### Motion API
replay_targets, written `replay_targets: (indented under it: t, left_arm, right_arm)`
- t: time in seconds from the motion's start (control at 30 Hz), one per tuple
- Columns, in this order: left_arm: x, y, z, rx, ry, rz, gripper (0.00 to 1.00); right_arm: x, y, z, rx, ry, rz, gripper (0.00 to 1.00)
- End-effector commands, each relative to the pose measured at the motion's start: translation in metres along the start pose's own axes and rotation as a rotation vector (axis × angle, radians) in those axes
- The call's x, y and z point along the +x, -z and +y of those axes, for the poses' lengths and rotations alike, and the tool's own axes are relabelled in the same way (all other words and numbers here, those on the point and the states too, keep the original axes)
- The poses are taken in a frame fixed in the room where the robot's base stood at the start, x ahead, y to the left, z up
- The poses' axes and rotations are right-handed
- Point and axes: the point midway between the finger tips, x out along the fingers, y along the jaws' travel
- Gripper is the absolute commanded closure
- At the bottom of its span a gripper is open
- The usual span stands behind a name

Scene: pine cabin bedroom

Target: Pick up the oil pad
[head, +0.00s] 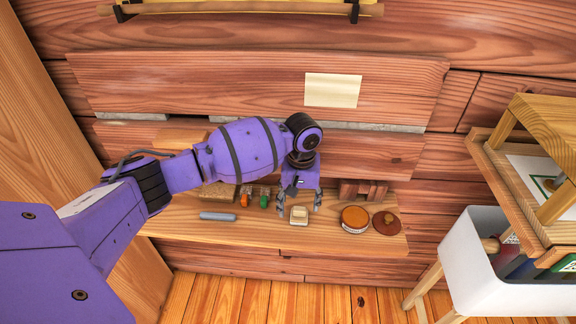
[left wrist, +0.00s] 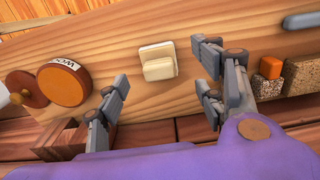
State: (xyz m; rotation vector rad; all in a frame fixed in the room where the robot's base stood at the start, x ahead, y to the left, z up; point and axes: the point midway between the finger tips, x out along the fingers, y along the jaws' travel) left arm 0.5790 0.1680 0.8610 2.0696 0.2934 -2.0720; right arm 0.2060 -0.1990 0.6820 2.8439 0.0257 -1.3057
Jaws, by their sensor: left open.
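A small cream pad with a raised grip block, which looks like the oil pad (head: 299,215), lies on the wooden shelf. It also shows in the left wrist view (left wrist: 158,70), with bare wood around it. My left gripper (head: 299,205) reaches down over the shelf, fingers spread and empty. In the left wrist view its fingertips (left wrist: 161,82) stand on either side of the pad's near end, apart from it. Whether they are at the pad's height I cannot tell. My right gripper is in neither view.
A round labelled tin (head: 354,218) and a brown disc (head: 387,223) lie right of the pad. A grey-blue bar (head: 217,216) and small orange (head: 244,200) and green pieces are left. The wooden wall is close behind. A white bin (head: 500,280) stands at far right.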

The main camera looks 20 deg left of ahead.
Motion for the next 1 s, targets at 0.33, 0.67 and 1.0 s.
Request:
replay_targets:
  t: [0.33, 0.67, 1.0]
  left_arm:
    - [0.044, 0.001, 0.001, 0.001, 0.0, 0.004, 0.38]
    - [0.045, 0.001, 0.002, 0.002, -0.002, 0.006, 0.47]
    - [0.045, 0.001, 0.002, 0.002, -0.002, 0.006, 0.86]
  right_arm:
    - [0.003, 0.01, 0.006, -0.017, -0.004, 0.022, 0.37]
    - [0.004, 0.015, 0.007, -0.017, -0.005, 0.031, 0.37]
    - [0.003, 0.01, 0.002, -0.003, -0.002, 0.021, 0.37]
